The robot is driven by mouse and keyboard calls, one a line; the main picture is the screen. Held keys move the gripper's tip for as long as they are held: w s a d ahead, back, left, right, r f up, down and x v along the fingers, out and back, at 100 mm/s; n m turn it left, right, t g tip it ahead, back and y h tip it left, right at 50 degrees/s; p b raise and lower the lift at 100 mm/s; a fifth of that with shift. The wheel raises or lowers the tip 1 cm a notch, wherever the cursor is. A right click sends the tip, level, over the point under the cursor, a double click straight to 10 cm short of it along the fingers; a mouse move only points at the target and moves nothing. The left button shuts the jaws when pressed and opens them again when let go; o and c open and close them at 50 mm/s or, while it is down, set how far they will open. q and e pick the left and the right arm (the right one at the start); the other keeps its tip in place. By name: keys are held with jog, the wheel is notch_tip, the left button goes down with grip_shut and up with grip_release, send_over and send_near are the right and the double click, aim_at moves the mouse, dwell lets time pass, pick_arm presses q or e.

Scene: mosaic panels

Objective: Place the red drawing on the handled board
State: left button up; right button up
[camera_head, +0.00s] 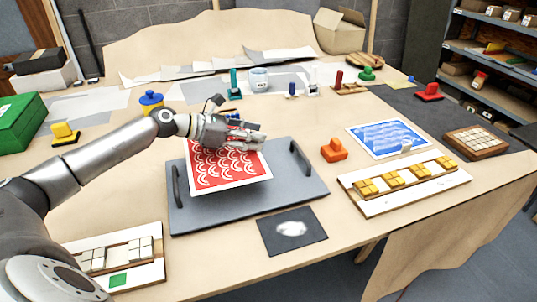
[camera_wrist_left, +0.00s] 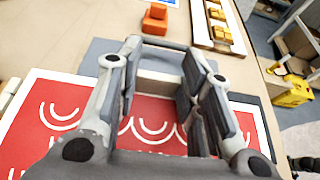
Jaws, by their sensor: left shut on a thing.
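The red drawing (camera_head: 225,168), a red sheet with white curved marks and a pale border, is over the grey handled board (camera_head: 250,215). The board has a dark handle at its left and right ends. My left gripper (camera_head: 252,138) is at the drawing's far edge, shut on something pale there. In the left wrist view the fingers (camera_wrist_left: 165,75) close around a pale block (camera_wrist_left: 160,85) at the edge of the red sheet (camera_wrist_left: 60,110). I cannot tell whether the sheet touches the board. My right gripper is not in view.
An orange stamp-like block (camera_head: 334,150) stands right of the board. A blue drawing (camera_head: 388,138) and a white tray with yellow blocks (camera_head: 405,180) lie further right. A dark card with a white smudge (camera_head: 292,230) lies at the front.

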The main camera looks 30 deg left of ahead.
pick_arm(q)
jog(key=d+f, duration=0.1)
jog(key=w+d+f, duration=0.1)
jog(key=f, duration=0.1)
jog(key=w+f+p, duration=0.1)
jog(key=shift+w+d+f, duration=0.15)
jog(key=shift+w+d, duration=0.1)
jog(key=shift+d, duration=0.15)
jog(key=shift+w+d+f, duration=0.2)
jog(key=shift+d+f, duration=0.05)
jog(key=shift+f, duration=0.25)
jog(key=shift+d+f+p, duration=0.2)
jog(key=shift+f+p, duration=0.35)
jog(key=shift+f, duration=0.65)
jog(key=shift+w+a+f, duration=0.1)
jog(key=shift+f, duration=0.45)
jog(key=o, duration=1)
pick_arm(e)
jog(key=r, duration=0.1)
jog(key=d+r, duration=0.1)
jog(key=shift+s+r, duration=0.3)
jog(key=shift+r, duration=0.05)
